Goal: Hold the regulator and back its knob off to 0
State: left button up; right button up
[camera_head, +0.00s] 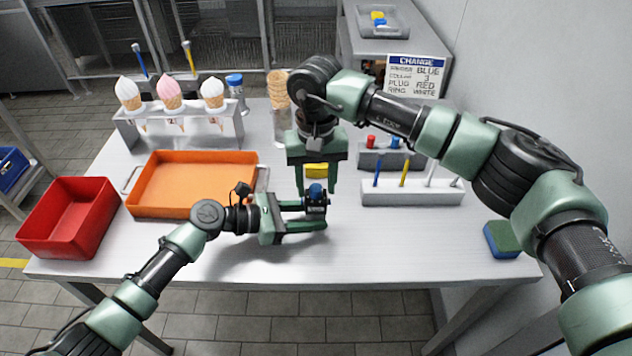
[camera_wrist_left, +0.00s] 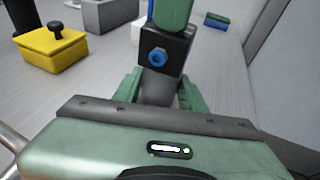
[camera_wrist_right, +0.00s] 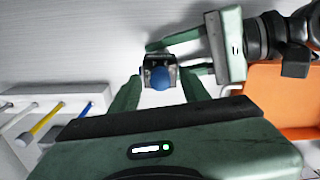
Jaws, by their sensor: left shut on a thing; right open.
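The regulator (camera_head: 317,209) is a small dark block with a blue knob (camera_head: 316,190) on top. My left gripper (camera_head: 318,213) is shut on the regulator body and holds it above the table's front middle. My right gripper (camera_head: 315,187) points down from above, open, with a finger on either side of the knob. In the right wrist view the blue knob (camera_wrist_right: 160,78) shows between the spread fingers; contact cannot be told. In the left wrist view the dark regulator body (camera_wrist_left: 165,50) shows a blue round part on its face, with a green finger above it.
A yellow block (camera_wrist_left: 55,52) with a black knob stands behind. An orange tray (camera_head: 195,207), a red bin (camera_head: 50,238) and a cone rack (camera_head: 180,133) are at left. A peg rack (camera_head: 410,195) and a sponge (camera_head: 502,239) are at right. The front table strip is clear.

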grip_shut()
